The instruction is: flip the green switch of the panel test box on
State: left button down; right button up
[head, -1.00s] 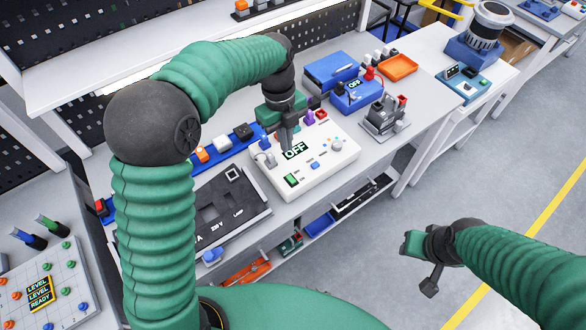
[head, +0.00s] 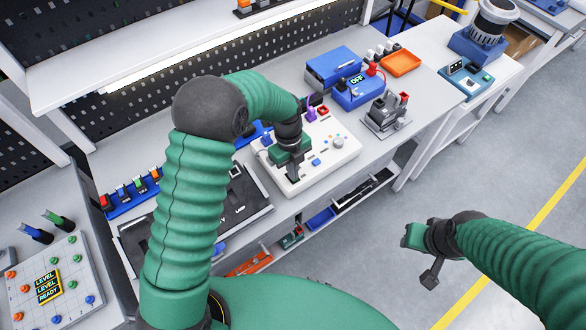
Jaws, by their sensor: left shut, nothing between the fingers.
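The panel test box (head: 335,160) is a white box on the bench, with small coloured knobs and buttons on its top. My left gripper (head: 293,179) is shut and empty, pointing down over the front left part of the box. Its fingertips are at the place of the green switch, which the gripper hides. Whether the tips touch the switch, and how the switch stands, cannot be seen. The box's display is hidden behind the gripper too. My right gripper (head: 430,281) hangs over the floor at the right, away from the bench; its fingers are too unclear to tell.
A dark case (head: 240,205) lies left of the box. A rack of coloured switches (head: 130,194) is farther left.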

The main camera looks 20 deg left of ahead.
pick_arm(q)
jog(key=shift+s+d, duration=0.1)
jog(key=shift+d, duration=0.05)
pick_arm(e)
jog(key=shift+s+d, duration=0.15)
pick_arm(q)
jog(key=shift+s+d+f, duration=0.1)
jog(key=shift+d+f, duration=0.05)
jog(key=shift+d, duration=0.1)
pick_arm(e)
jog(key=shift+s+d+f, duration=0.1)
jog(key=shift+s+d, duration=0.05)
pick_arm(q)
jog(key=shift+a, duration=0.1)
jog(key=shift+a, duration=0.15)
jog(key=shift+w+a, duration=0.25)
jog(key=shift+w, duration=0.05)
jog(key=shift+w+a, duration=0.2)
jog(key=shift+w, duration=0.15)
jog(key=shift+a, duration=0.15)
pick_arm(e)
jog(key=shift+w, duration=0.25)
